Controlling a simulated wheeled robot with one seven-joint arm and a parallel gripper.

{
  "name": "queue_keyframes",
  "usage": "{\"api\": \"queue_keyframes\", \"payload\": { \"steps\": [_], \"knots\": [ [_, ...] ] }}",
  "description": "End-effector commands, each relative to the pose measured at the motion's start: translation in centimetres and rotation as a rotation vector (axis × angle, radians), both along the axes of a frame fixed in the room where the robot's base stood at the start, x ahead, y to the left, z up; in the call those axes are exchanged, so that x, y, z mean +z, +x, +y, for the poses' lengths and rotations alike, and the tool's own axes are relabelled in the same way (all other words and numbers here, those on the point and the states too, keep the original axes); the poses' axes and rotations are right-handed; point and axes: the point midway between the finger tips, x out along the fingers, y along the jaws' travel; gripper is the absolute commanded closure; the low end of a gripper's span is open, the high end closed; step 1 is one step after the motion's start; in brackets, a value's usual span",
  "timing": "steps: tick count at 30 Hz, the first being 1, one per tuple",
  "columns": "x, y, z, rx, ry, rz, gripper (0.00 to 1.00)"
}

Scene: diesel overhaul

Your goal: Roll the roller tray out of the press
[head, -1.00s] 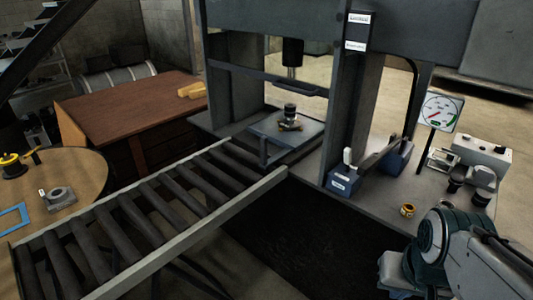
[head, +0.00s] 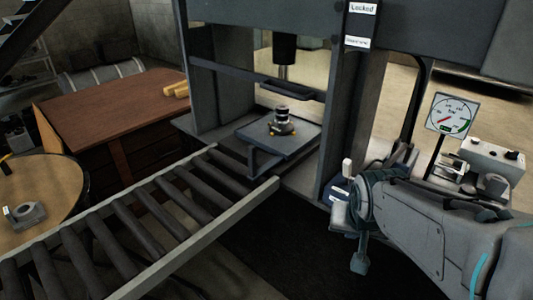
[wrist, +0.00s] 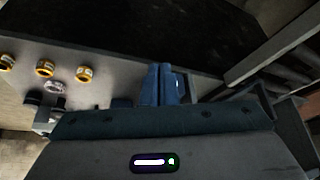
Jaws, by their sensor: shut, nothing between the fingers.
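The roller tray (head: 305,142) is a flat grey plate inside the press (head: 340,100), with a handle bar (head: 264,166) at its front left. A small dark and metallic part with a yellowish base (head: 283,122) stands on it. The roller track (head: 165,208) runs from the press opening toward the lower left. My gripper (head: 358,262) is right of the track and in front of the press's right post, apart from the tray. In the wrist view my gripper's fingers (wrist: 166,84) are together and empty. The tray cannot be made out there.
A pressure gauge (head: 452,114) and a control box (head: 485,165) stand on the bench at right. Yellow rings (wrist: 45,68) lie on the bench. A sign on the press reads "Locked" (head: 362,8). A brown desk (head: 115,105) and round table (head: 40,185) are at left.

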Motion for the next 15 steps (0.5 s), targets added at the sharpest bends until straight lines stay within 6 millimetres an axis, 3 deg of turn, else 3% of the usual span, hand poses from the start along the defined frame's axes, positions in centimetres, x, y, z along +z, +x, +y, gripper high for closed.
{"api": "queue_keyframes", "payload": {
  "steps": [1, 6, 11, 15],
  "knots": [
    [-1.7, 2.7, 0.1, -0.044, 0.015, -0.057, 1.0],
    [-4.0, 11.8, 1.4, -0.164, 0.152, -0.293, 1.0],
    [-6.3, 18.6, 4.1, -0.222, 0.374, -0.461, 1.0],
    [-8.4, 23.4, 7.2, -0.256, 0.651, -0.559, 1.0]
  ]
}}
